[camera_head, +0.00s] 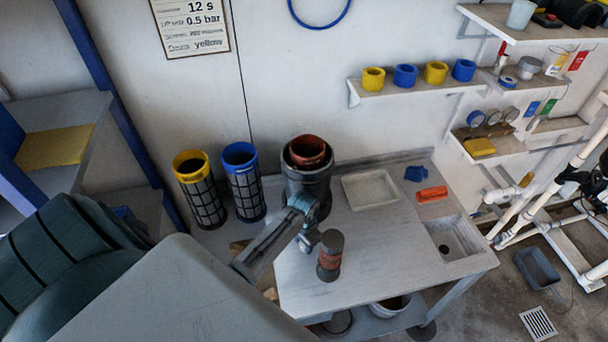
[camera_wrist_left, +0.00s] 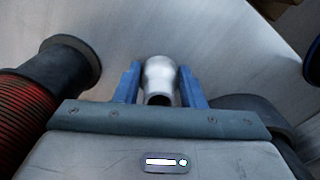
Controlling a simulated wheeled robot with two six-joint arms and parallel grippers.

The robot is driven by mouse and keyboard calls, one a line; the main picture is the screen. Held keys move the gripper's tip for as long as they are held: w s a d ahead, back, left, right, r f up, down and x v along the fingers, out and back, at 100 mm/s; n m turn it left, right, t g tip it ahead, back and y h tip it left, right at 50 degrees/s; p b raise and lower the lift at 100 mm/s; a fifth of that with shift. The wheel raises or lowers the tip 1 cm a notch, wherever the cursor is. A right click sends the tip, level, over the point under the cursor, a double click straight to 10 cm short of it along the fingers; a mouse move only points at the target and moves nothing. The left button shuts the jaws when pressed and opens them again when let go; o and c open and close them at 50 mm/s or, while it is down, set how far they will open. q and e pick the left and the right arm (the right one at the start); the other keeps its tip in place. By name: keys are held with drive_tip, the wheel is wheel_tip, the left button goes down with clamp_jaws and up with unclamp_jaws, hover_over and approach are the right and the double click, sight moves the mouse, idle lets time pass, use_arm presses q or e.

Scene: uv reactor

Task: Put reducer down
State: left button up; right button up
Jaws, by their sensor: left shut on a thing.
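The reducer (camera_wrist_left: 160,78) is a pale silver piece, wider at one end and narrower at the other. In the left wrist view it sits between the two blue fingers of my left gripper (camera_wrist_left: 159,90), which is shut on it. In the head view my left gripper (camera_head: 308,240) is over the workbench (camera_head: 370,245), between the dark vessel and a red-and-black ribbed cylinder. The reducer is mostly hidden there by the gripper. I cannot tell whether it touches the bench. My right gripper is not in view.
The ribbed cylinder (camera_head: 330,255) stands close by; it also shows in the left wrist view (camera_wrist_left: 45,85). A dark vessel (camera_head: 308,180) with a red ring stands behind. A shallow tray (camera_head: 370,189), an orange piece (camera_head: 432,194) and a sink (camera_head: 452,239) are to the right.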

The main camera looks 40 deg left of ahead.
use_arm(q)
drive_tip(key=shift+f, duration=0.15)
drive_tip(key=o, duration=1)
drive_tip(key=shift+f, duration=0.1)
drive_tip(key=shift+c, duration=0.2)
